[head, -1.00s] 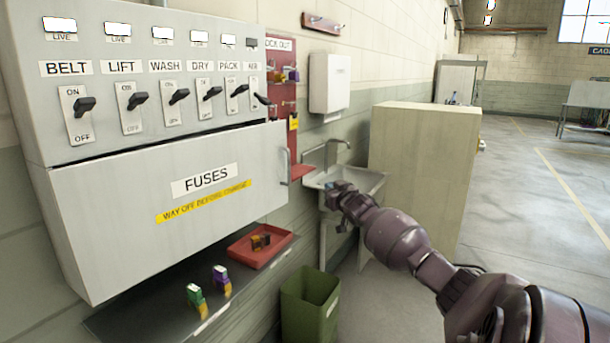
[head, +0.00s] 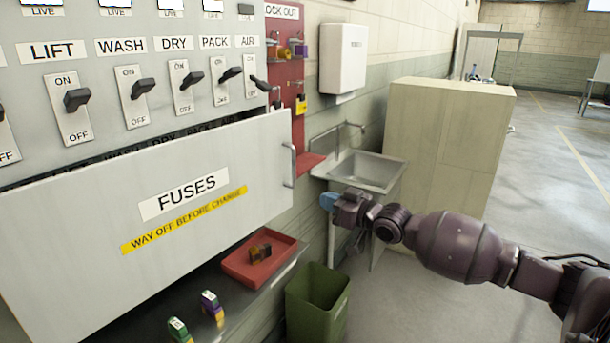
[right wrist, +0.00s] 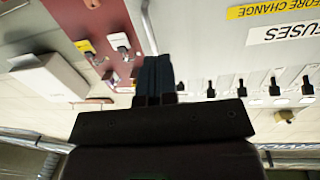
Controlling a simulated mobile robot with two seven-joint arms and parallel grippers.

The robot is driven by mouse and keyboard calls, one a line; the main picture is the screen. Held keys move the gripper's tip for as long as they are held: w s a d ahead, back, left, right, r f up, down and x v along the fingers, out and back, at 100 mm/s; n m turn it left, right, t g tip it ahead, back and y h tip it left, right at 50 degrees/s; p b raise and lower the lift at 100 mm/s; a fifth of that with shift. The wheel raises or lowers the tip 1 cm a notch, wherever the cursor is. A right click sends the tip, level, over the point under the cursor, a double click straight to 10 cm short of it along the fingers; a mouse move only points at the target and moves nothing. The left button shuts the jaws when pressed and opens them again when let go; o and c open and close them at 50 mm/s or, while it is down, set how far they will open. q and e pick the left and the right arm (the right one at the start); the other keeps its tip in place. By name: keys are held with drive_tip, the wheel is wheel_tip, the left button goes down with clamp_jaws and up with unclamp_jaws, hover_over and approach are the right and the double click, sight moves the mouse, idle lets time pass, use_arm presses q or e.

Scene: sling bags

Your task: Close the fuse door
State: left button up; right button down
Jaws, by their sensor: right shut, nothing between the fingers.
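The fuse door (head: 90,240) is a wide pale panel with a FUSES label and a yellow strip. It stands ajar, with a dark gap and partly hidden labels above its top edge. Its grey bar handle (head: 289,165) is at the right edge. My right gripper (head: 329,202) has blue fingertips and is shut and empty, below and to the right of the handle, apart from it. In the right wrist view the shut fingers (right wrist: 154,75) point toward the handle (right wrist: 148,28) and the red board. My left gripper is out of view.
Switches (head: 140,88) line the panel above the door. A red tray (head: 235,268) with a fuse and two loose fuses sit on the shelf below. A green bin (head: 318,302), a sink (head: 370,172) and a beige cabinet (head: 440,140) stand to the right. Open floor lies beyond.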

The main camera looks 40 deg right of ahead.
drive_tip(key=b, duration=0.2)
approach(278, 180)
drive_tip(key=x, duration=0.6)
drive_tip(key=shift+w+f, duration=0.1)
drive_tip(key=shift+w+a, duration=0.1)
drive_tip(key=shift+w, duration=0.55)
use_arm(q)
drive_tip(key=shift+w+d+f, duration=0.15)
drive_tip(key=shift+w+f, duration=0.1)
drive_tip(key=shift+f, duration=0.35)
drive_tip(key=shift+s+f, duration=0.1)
